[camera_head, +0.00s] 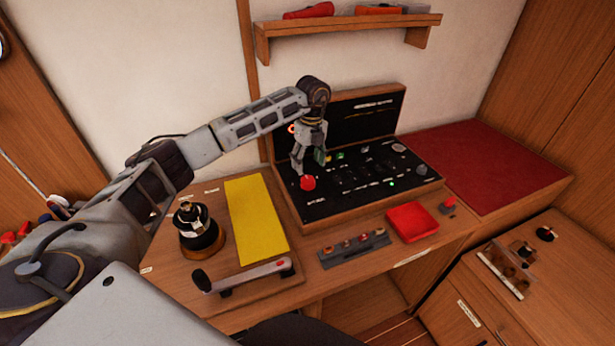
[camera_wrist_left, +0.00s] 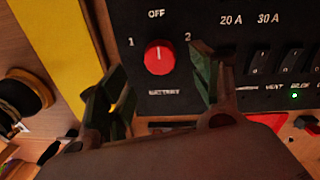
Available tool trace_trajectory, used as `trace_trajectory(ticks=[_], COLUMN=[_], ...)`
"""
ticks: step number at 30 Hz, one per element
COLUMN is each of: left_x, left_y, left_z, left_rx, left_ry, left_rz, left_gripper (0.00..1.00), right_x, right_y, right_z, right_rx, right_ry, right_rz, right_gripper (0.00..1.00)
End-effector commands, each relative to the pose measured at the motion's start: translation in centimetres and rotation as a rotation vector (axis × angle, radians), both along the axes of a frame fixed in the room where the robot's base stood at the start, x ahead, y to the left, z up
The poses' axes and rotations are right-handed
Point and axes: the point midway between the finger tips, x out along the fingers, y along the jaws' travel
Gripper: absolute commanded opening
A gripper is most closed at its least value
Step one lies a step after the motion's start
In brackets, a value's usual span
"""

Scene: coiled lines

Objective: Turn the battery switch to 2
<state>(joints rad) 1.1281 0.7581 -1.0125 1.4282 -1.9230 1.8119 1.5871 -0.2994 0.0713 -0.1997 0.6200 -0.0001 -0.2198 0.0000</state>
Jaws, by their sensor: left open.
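The battery switch is a round red knob (camera_head: 308,183) at the left front of the black panel. In the left wrist view the knob (camera_wrist_left: 159,62) shows a white mark pointing up, towards OFF. The label 1 is at its left, 2 at its right and BATTERY below. My left gripper (camera_head: 309,163) is just above the knob in the head view. In the left wrist view its two fingers (camera_wrist_left: 157,82) are spread, one on each side of the knob, with nothing held. Whether they touch the knob cannot be told. My right gripper is not in view.
The panel (camera_head: 347,209) has rows of small switches and a lit green light. A yellow sheet (camera_head: 256,220), a brass-based lamp-like object (camera_head: 199,235) and a lever handle (camera_head: 245,276) lie to the left. A red pad (camera_head: 412,222) is in front. A shelf (camera_head: 350,24) hangs above.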

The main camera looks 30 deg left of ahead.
Motion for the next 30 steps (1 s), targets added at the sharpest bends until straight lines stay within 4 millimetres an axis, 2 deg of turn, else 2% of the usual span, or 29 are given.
trace_trajectory(ticks=[9,15,21,29,30], left_x=[-0.3,-0.4,-0.4,-0.4,-0.4], left_y=[0.1,0.2,0.2,0.2,0.2], left_z=[-4.2,-6.0,-6.8,-6.8,-6.8], left_rx=[0.001,0.000,0.000,0.000,0.000], left_ry=[0.003,0.001,0.001,0.000,0.000], left_rz=[0.000,-0.001,-0.001,-0.001,-0.001], left_gripper=[0.64,0.64,0.64,0.64,0.59], right_x=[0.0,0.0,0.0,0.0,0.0], right_y=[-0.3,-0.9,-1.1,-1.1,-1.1], right_z=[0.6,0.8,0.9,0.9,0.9], right_rx=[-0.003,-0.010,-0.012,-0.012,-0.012], right_ry=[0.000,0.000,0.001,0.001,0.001], right_rz=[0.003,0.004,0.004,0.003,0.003], right_gripper=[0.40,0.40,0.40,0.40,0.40])
